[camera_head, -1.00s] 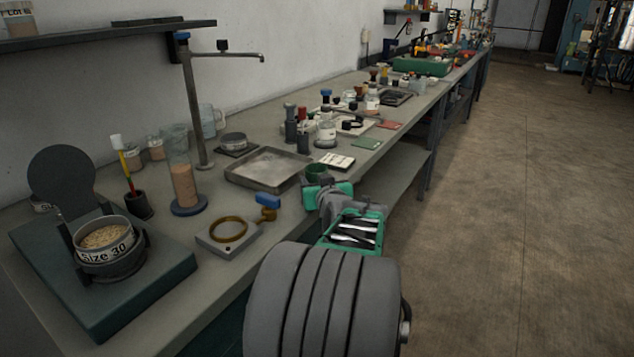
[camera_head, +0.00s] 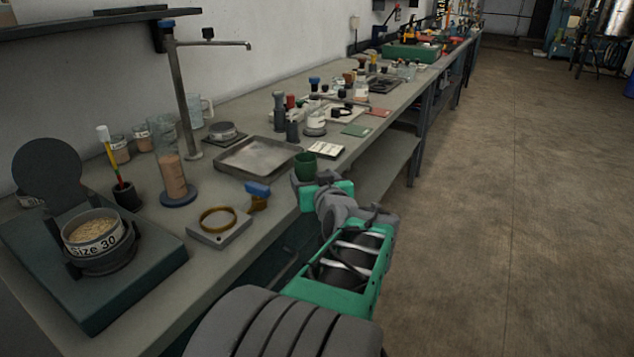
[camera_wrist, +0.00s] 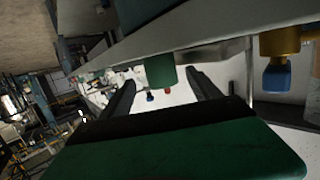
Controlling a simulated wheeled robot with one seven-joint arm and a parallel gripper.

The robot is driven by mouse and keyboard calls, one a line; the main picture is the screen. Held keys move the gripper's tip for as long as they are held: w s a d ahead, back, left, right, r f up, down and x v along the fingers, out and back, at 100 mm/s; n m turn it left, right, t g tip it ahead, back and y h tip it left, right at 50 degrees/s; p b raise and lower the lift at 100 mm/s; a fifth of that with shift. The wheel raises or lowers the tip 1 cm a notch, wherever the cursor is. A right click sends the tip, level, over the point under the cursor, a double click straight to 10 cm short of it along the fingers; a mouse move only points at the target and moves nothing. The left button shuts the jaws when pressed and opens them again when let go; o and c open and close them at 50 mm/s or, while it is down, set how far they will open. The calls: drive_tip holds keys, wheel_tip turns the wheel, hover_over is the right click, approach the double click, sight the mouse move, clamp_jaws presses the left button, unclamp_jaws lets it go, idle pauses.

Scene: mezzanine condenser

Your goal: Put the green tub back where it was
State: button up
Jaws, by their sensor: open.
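The green tub (camera_head: 305,165) stands on the bench top near its front edge, right of the metal tray. My gripper (camera_head: 318,187) is just in front of it at the bench edge and hides its lower part in the head view. In the wrist view, which is upside down, the tub (camera_wrist: 160,70) shows between the directions of the two dark fingers, close to their tips. The fingers (camera_wrist: 160,82) are spread apart, with visible gaps on both sides of the tub. I see no finger touching it.
A blue-handled brass valve (camera_head: 257,195) and a plate with a brass ring (camera_head: 220,220) are to the left. The metal tray (camera_head: 258,157) lies behind. A white card (camera_head: 326,150) and several bottles stand farther along. The floor (camera_head: 500,220) to the right is clear.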

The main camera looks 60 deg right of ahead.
drive_tip(key=shift+v, duration=2.4)
drive_tip(key=shift+c, duration=0.2)
